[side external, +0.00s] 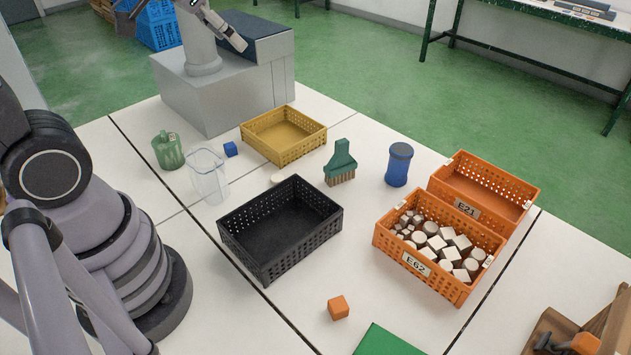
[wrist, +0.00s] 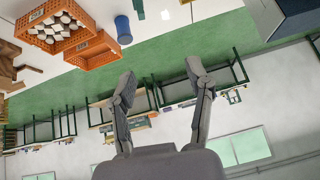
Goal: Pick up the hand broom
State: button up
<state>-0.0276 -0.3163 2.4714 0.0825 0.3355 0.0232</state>
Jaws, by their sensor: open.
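The hand broom (side external: 341,160) stands on the white table in the side external view, with a green handle and body on top and brown bristles down. It is between the yellow crate and the blue canister, behind the black crate. In the wrist view, a small green piece (wrist: 138,8) at the top edge may be part of the broom; it is too small to be sure. My gripper (wrist: 160,74) is open and empty, its two fingers spread against the floor and far wall. My gripper is outside the side external view, so its distance from the broom is unclear.
A black empty crate (side external: 230,238) lies before the broom, a yellow crate (side external: 283,158) behind left. A blue canister (side external: 399,165) stands to the right, near orange crates (side external: 440,282), one holding several pale blocks. A clear pitcher (side external: 208,178) and green mug (side external: 168,152) stand left.

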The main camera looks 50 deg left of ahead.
jog(key=w+f+t, duration=0.1)
jog(key=w+f, duration=0.4)
jog(key=w, duration=0.3)
jog(key=m+t+h, duration=0.2)
jog(key=t, duration=0.1)
send_near(340, 141)
notch_tip(340, 141, up, 5)
jog(key=w+a, duration=0.2)
jog(key=w, duration=0.1)
jog(key=shift+t+h, duration=0.9)
jog(key=w+d+f, duration=0.1)
jog(key=w+f, duration=0.1)
jog(key=f, duration=0.1)
jog(key=w+d+f, duration=0.1)
jog(key=w+f, duration=0.1)
jog(key=f, duration=0.2)
jog(key=w+d+f, duration=0.1)
jog(key=w+f, duration=0.1)
jog(key=f, duration=0.1)
jog(key=shift+d+f, duration=0.15)
jog(key=shift+f, duration=0.2)
jog(key=shift+s, duration=0.1)
grip_shut()
